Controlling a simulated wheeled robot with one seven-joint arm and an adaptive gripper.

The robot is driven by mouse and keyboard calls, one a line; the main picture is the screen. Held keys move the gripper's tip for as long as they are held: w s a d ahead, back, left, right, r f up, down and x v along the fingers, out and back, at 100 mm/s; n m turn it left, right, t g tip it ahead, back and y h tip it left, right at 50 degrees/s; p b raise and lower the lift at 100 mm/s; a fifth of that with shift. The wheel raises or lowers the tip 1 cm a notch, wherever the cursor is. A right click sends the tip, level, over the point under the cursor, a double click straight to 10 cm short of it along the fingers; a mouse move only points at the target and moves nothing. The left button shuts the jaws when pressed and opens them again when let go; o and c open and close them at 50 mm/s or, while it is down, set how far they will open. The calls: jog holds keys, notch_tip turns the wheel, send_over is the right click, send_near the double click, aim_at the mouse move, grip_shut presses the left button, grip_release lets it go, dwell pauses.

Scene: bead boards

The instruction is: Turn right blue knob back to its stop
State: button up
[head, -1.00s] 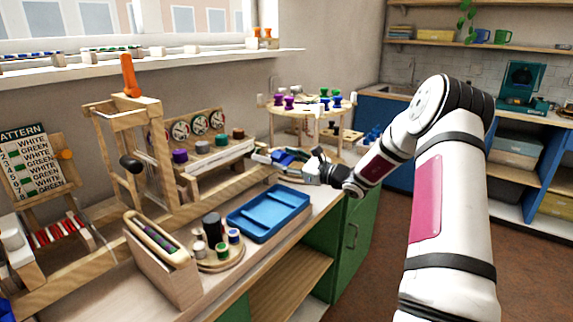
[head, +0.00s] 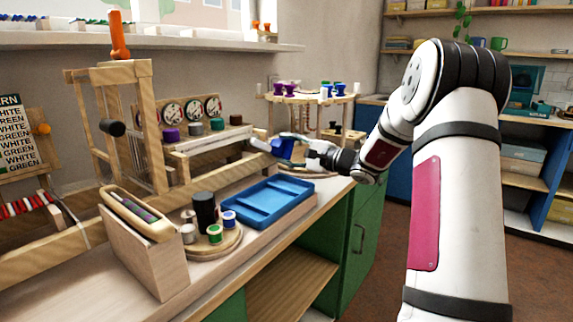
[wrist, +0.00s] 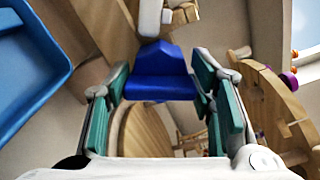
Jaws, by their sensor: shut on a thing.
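The right blue knob (head: 283,148) is at the right end of the wooden loom frame (head: 205,187), beyond the blue tray. In the wrist view the blue knob (wrist: 158,73) shows as a broad winged piece between the two green finger pads. My gripper (head: 291,146) is shut on the knob, with a finger on each side of it. In the wrist view my gripper (wrist: 160,88) hides part of the knob's sides. A pale wooden part with a white piece lies just behind the knob.
The blue tray (head: 262,203) lies on the bench just left of the gripper. A round board with spools (head: 214,234) stands nearer. A round stand with coloured pegs (head: 310,97) is behind the arm. Dials (head: 192,110) stand at the back.

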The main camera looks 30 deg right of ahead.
jog(key=n+b, duration=0.2)
jog(key=b, duration=0.1)
jog(key=n+b, duration=0.1)
jog(key=b, duration=0.2)
jog(key=shift+f+n+b, duration=0.3)
jog(key=shift+n+b, duration=0.4)
jog(key=shift+b, duration=0.3)
jog(key=shift+r+n+b, duration=0.1)
jog(key=shift+n+b, duration=0.2)
jog(key=shift+b, duration=0.05)
jog(key=o, duration=1.2)
jog(key=v, duration=1.2)
jog(key=shift+r, duration=0.1)
